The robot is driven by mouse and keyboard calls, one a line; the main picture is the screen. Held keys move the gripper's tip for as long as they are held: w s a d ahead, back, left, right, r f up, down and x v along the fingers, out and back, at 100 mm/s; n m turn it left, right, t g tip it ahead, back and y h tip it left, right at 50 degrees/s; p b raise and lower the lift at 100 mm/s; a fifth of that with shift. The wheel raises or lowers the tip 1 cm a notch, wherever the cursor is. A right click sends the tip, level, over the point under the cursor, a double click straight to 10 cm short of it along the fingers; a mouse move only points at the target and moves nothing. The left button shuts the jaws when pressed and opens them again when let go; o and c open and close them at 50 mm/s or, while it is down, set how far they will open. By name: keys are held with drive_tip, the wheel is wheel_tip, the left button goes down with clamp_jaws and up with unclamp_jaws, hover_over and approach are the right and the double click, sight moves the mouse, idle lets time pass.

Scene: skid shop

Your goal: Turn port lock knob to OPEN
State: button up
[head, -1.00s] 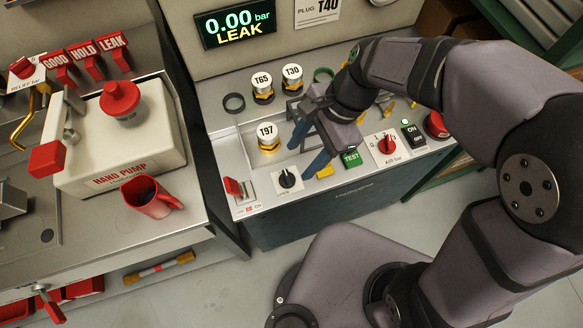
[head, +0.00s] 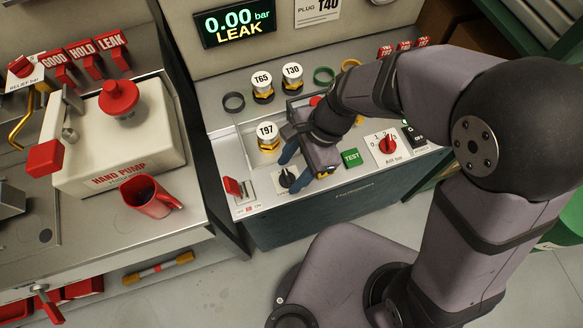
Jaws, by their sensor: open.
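The port lock knob (head: 287,178) is a small black knob on a white plate at the front edge of the grey test bench, with lettering below it that is too small to read fully. My gripper (head: 293,171) is open above the knob. Its two blue fingers reach down, one at the knob's upper left and the other on its right. I cannot tell whether they touch the knob. The gripper body hides part of the plate and the panel to its right.
The T97 plug (head: 267,137) stands just behind the knob. A red switch (head: 233,187) is to its left, and a green TEST button (head: 351,158) and a red dial (head: 387,145) are to its right. A red mug (head: 150,196) stands on the left bench. A display (head: 235,23) reads 0.00 bar LEAK.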

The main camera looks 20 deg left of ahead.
drive_tip(key=shift+f, duration=0.2)
drive_tip(key=c, duration=1)
drive_tip(key=shift+c, duration=0.2)
